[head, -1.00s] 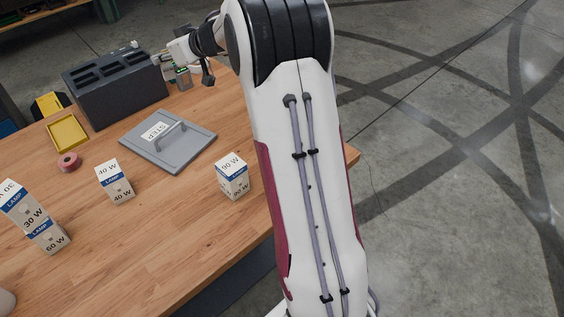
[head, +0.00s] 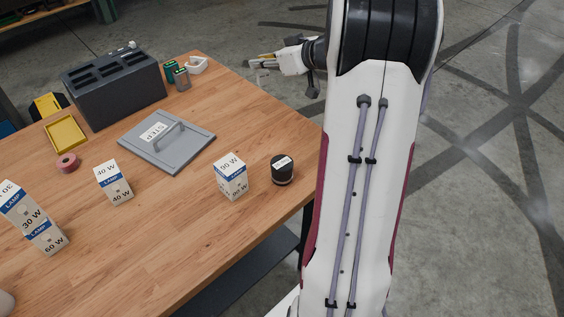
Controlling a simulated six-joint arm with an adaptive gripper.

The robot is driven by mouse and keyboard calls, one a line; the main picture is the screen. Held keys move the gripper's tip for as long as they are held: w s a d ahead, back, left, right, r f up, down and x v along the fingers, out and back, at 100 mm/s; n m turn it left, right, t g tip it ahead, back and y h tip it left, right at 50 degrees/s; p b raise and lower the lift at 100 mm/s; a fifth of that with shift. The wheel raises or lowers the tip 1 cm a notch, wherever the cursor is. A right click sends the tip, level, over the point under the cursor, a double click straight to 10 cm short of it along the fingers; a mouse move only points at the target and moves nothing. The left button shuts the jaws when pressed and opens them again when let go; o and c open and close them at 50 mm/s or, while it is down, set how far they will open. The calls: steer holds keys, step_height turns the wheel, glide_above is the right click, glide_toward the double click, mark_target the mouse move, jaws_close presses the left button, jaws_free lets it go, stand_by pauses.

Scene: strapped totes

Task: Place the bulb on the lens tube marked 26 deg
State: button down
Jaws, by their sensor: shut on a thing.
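My gripper (head: 262,63) is in the head view at the top, past the table's back right edge, pointing left. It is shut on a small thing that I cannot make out. I cannot tell whether this is the bulb. A small whitish knob (head: 133,44) shows at the back of the dark slotted tote. A short black cylinder (head: 282,171) with a white label, perhaps a lens tube, stands upright near the table's right edge. Its label is too small to read.
Lamp boxes marked 90 W (head: 231,177), 40 W (head: 114,183) and 30 W (head: 22,208) stand on the table. A grey lid (head: 190,150) marked STEP lies flat.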

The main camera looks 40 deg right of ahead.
steer(key=s+d+f, duration=0.1)
steer(key=s+d, duration=0.1)
steer(key=s, duration=0.6)
steer(key=n+g+y, duration=0.1)
steer(key=n+y, duration=0.4)
glide_above(282, 163)
steer(key=shift+f, duration=0.45)
steer(key=shift+f, duration=0.1)
step_height(282, 163, down, 6)
steer(key=shift+f, duration=0.1)
steer(key=shift+f, duration=1.85)
